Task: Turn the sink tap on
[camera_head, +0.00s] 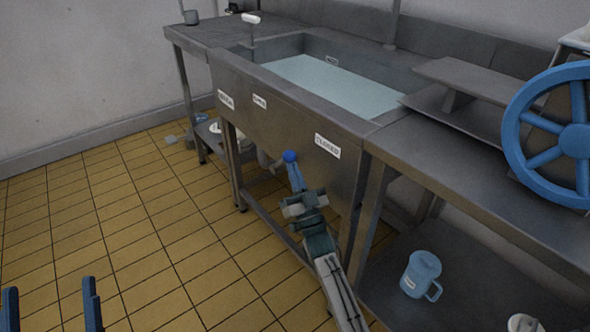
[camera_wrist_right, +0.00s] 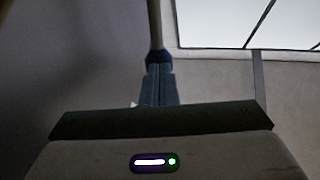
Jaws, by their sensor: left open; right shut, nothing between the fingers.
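The steel sink (camera_head: 262,100) holds pale water (camera_head: 335,85) and carries several white labels on its front; one (camera_head: 327,146) seems to read CLOSED. A round blue knob (camera_head: 290,156) shows low before the sink front, right at the tips of my right gripper (camera_head: 292,166). I take it for the tap's handle, but cannot be sure. In the right wrist view, the shut blue fingers (camera_wrist_right: 158,88) point up at a blue collar (camera_wrist_right: 158,58) on a grey rod (camera_wrist_right: 154,25); whether they touch is unclear. My left gripper (camera_head: 50,297) is open and empty at bottom left.
A blue jug (camera_head: 421,274) stands on the lower shelf (camera_head: 385,285) at right. A large blue wheel (camera_head: 570,135) is above the right counter (camera_head: 480,185). A white-topped post (camera_head: 251,20) rises at the sink's left. The tiled floor (camera_head: 130,225) at left is mostly clear.

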